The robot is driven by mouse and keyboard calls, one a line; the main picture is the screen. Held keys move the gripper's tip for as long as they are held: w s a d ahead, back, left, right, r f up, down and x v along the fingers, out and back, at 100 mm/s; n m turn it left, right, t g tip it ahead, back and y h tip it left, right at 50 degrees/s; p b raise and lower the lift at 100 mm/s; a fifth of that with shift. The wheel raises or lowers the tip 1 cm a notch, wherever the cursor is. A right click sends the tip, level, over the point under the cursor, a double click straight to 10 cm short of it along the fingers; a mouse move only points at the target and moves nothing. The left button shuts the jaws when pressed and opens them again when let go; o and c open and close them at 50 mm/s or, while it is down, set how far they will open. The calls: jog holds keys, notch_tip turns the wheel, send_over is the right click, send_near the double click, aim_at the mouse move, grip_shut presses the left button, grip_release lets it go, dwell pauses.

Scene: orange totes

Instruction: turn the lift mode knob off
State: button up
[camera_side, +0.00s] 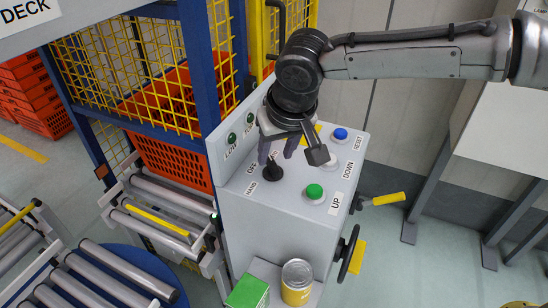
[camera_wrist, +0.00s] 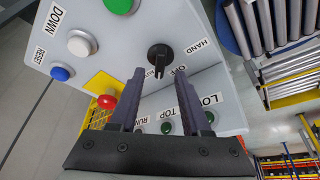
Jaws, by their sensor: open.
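The lift mode knob (camera_side: 272,173) is a black rotary knob on the sloped top of a grey control box (camera_side: 250,225). Labels HAND, OFF and a partly hidden AUTO surround it. In the wrist view the knob (camera_wrist: 160,56) shows clearly, and its pointer appears turned towards the AUTO label, away from HAND and OFF. My gripper (camera_side: 277,155) is open and empty, just above and behind the knob in the side view. In the wrist view its two dark fingers (camera_wrist: 160,78) are spread, with the knob beyond their tips and between them. I cannot tell whether they touch it.
Nearby are a green UP button (camera_side: 314,191), a white DOWN button (camera_wrist: 82,43), a blue RESET button (camera_side: 341,134) and a red button (camera_wrist: 106,102) on a yellow base. An upright plate with green lamps (camera_side: 232,138) stands behind the knob. A roller conveyor (camera_side: 165,205) lies left.

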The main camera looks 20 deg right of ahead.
aim_at(273, 163)
jog(key=shift+x, duration=1.55)
grip_shut()
